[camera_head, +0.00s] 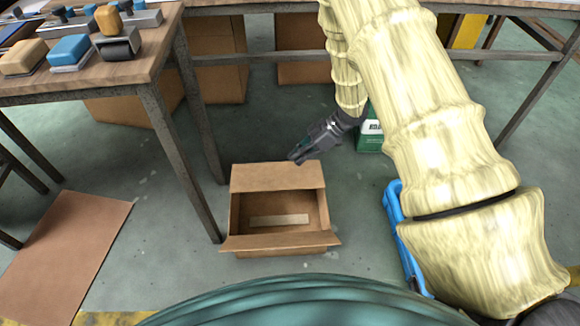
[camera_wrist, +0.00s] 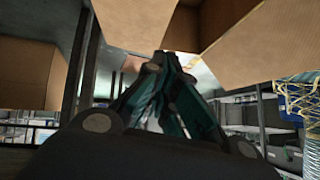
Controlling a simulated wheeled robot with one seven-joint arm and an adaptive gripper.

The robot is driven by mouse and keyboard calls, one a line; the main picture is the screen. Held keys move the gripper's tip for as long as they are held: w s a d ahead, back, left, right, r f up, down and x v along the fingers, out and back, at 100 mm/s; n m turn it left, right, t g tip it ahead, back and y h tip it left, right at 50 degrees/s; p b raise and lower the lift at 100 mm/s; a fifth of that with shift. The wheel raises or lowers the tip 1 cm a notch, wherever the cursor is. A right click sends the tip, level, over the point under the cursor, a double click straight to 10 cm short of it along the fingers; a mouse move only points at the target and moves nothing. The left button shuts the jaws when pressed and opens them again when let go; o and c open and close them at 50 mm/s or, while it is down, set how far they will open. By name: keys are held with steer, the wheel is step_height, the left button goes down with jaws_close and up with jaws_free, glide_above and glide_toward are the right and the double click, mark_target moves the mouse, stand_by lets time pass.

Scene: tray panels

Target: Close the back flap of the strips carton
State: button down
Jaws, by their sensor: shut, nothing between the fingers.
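The strips carton (camera_head: 235,215) is an open brown box on the floor, with a pale strip (camera_head: 279,220) lying inside. Its back flap (camera_head: 278,177) stands up at the far side; its exact tilt is hard to tell. The front flap (camera_head: 280,242) is folded outward. My gripper (camera_head: 294,159) is shut and empty, its tips at the top edge of the back flap, coming from behind. Touching or just apart, I cannot tell. In the wrist view the closed fingers (camera_wrist: 160,62) point toward brown cardboard surfaces.
A wooden table (camera_head: 100,80) with several blocks stands at left, its leg close to the carton. A flat brown sheet (camera_head: 65,250) lies on the floor at left. A blue crate (camera_head: 395,215) and a green box (camera_head: 369,142) are right of the carton. Larger cartons (camera_head: 218,60) stand behind.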

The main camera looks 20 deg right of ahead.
steer(key=b, duration=0.4)
glide_toward(268, 190)
steer(key=shift+w+a+r, duration=0.25)
steer(key=shift+a, duration=0.3)
steer(key=shift+w+a+r, duration=0.25)
steer(key=shift+a+r, duration=0.05)
steer(key=shift+a, duration=0.3)
steer(key=f, duration=0.1)
steer(key=f+b, duration=0.1)
steer(key=f, duration=0.1)
steer(key=shift+s+a, duration=0.2)
steer(key=shift+a, duration=0.05)
steer(key=shift+s+f+b, duration=0.1)
steer(key=shift+f+b, duration=0.4)
steer(key=shift+b, duration=0.1)
steer(key=shift+a, duration=0.1)
